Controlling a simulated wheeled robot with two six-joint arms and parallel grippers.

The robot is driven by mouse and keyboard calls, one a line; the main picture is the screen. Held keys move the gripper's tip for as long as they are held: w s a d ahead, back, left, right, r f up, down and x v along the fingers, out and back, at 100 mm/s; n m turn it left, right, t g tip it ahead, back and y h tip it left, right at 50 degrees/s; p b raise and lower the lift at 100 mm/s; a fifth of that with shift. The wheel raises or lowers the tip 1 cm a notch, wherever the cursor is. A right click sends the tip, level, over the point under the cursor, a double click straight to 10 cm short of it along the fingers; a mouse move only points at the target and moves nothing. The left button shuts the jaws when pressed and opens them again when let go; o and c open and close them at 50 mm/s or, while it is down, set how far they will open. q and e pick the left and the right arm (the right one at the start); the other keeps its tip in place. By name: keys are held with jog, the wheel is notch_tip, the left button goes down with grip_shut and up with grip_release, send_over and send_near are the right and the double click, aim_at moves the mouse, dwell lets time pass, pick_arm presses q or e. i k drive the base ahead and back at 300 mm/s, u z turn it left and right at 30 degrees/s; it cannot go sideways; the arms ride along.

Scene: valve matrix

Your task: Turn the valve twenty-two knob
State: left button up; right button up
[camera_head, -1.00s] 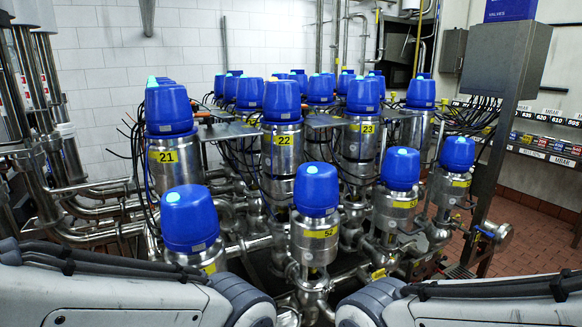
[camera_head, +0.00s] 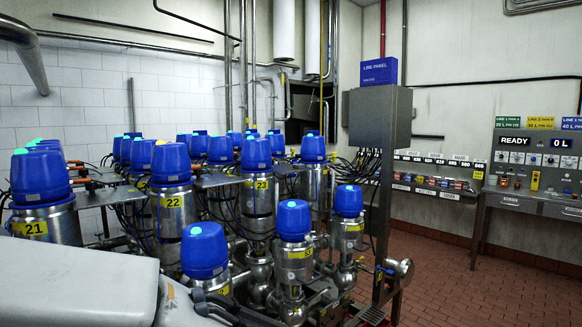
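The valve twenty-two knob is a blue cap (camera_head: 171,164) with a small light on top. It sits upright on a steel valve body with a yellow label reading 22 (camera_head: 173,202), left of the middle in the head view. The valve 21 cap (camera_head: 40,177) stands to its left and the valve 23 cap (camera_head: 256,154) to its right. One of my arms fills the lower left corner and hides the lower part of the valves there. Neither gripper's fingers show.
Several more blue-capped valves fill the matrix, with nearer caps (camera_head: 204,250) and (camera_head: 293,220) in front of valve 22. A grey cabinet (camera_head: 379,120) with a blue LINE PANEL box (camera_head: 379,72) stands right. A control desk (camera_head: 530,165) is at far right. The brick-red floor (camera_head: 460,290) is clear.

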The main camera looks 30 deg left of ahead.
aim_at(198, 173)
jog(key=z, duration=0.35)
jog(key=i, duration=2.95)
jog(key=u, duration=2.6)
